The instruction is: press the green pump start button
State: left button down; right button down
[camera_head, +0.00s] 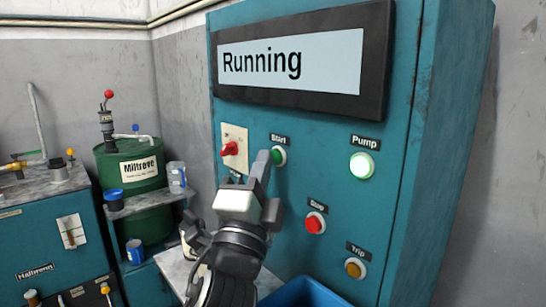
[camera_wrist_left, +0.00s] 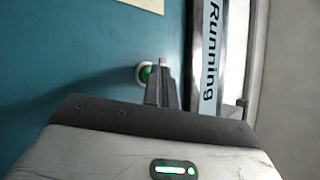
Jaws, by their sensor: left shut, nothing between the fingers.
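The green start button (camera_head: 278,156) sits on the teal cabinet under a "Start" label. My left gripper (camera_head: 263,158) is shut and empty, with its fingertips at the button's left edge in the head view. In the left wrist view the green button (camera_wrist_left: 146,73) shows just left of the shut fingertips (camera_wrist_left: 160,68), partly covered by them. I cannot tell whether the tips touch it. The display (camera_head: 290,62) reads "Running", and the pump lamp (camera_head: 363,165) glows green. My right gripper is not in view.
A red stop button (camera_head: 315,222) and an amber trip button (camera_head: 355,268) sit lower on the cabinet. A red switch (camera_head: 230,149) is left of the start button. A blue bin (camera_head: 305,293) stands below. A green drum (camera_head: 130,165) stands at the left.

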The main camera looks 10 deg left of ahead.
pick_arm(q)
jog(key=shift+s+a, duration=0.4)
jog(key=shift+s, duration=0.15)
jog(key=s+a, duration=0.1)
jog(key=s, duration=0.1)
jog(key=s+a+p, duration=0.1)
jog(key=s+a, duration=0.1)
jog(key=shift+p, duration=0.3)
dwell(0.6)
